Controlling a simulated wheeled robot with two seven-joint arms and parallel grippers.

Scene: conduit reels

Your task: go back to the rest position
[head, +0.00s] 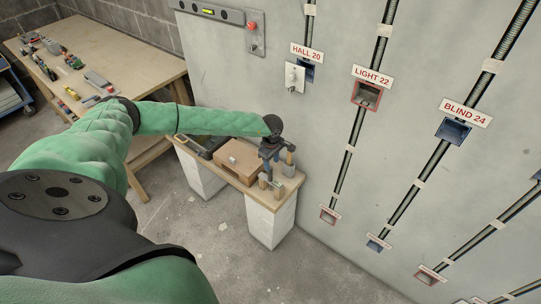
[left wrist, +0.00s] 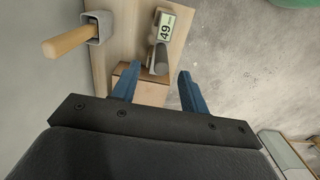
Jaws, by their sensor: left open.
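My left arm reaches in from the left in the head view, and its left gripper (head: 270,165) points down over the right end of a small wooden-topped bench (head: 237,178). In the left wrist view its two blue fingers (left wrist: 159,72) stand apart with nothing held between them. I cannot tell the exact gap between fingers and items. My right gripper is not in view.
A brown box (head: 239,158) and a dark tray (head: 192,148) are on the small bench. A grey wall with conduits and labelled boxes, such as LIGHT 22 (head: 367,95), stands close on the right. A workbench (head: 130,58) with tools is at the back left. Bare floor (head: 215,245) lies in front.

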